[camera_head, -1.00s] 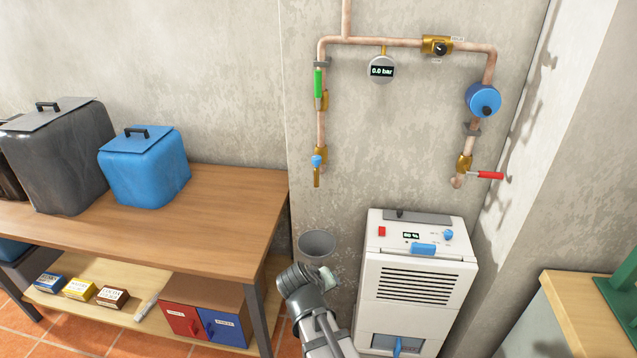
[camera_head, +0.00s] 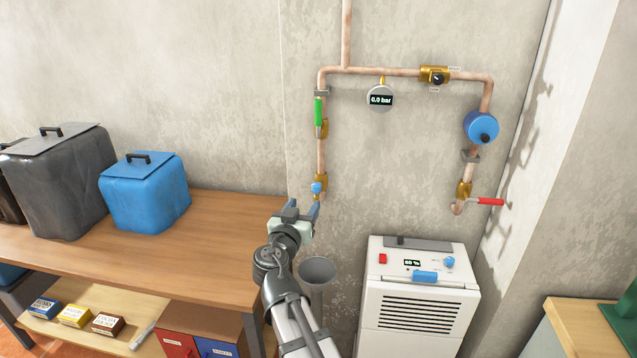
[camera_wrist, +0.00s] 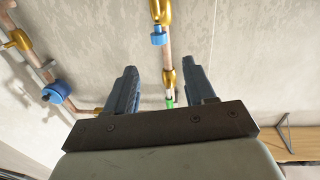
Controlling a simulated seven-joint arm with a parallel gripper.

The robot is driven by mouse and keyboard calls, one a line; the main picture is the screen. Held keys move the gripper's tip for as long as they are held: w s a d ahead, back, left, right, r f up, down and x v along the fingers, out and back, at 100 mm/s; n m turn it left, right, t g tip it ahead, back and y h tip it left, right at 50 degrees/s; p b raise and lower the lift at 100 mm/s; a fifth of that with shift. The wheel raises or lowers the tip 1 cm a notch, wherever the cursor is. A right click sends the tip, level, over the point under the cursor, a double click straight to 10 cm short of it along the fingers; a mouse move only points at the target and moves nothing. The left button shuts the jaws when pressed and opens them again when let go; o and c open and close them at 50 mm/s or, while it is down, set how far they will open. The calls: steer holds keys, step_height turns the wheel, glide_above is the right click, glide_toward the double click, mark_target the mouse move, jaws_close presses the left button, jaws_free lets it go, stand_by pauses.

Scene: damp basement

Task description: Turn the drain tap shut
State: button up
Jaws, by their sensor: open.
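The drain tap is a small brass tap with a blue knob (camera_head: 317,188) at the lower end of the left copper pipe, above a grey funnel (camera_head: 317,268). My gripper (camera_head: 303,207) is just below and left of the knob, its fingers pointing up towards the wall. It partly hides the tap's spout. In the wrist view, my gripper (camera_wrist: 160,72) is open and empty. The blue knob (camera_wrist: 158,38) lies beyond the fingertips, roughly in line with the gap between them. I see no contact with the knob.
A green lever (camera_head: 318,112) and a gauge (camera_head: 380,97) reading 0.0 bar are higher up. A red-handled valve (camera_head: 488,201) is on the right pipe. A white dehumidifier (camera_head: 424,300) stands below. A wooden bench (camera_head: 225,235) with blue and black covered boxes is at left.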

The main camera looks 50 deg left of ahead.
mark_target(316, 183)
steer(key=shift+m, duration=0.3)
steer(key=x, duration=1.3)
steer(key=shift+w+a, duration=0.25)
steer(key=shift+w, duration=0.05)
steer(key=c, duration=1)
steer(key=shift+o, duration=0.2)
steer(key=shift+n+g+y, duration=0.7)
steer(key=shift+y, duration=0.2)
steer(key=shift+s+a+f+n+g+y, duration=0.1)
steer(key=shift+n+g+y, duration=0.5)
steer(key=shift+g, duration=0.25)
steer(key=shift+s+a+f+n+g+y, duration=0.15)
steer(key=shift+n+g+y, duration=0.35)
steer(key=shift+n+g, duration=0.3)
steer(key=shift+r+g+y, duration=0.15)
steer(key=shift+g+y, duration=0.2)
steer(key=shift+y, duration=0.05)
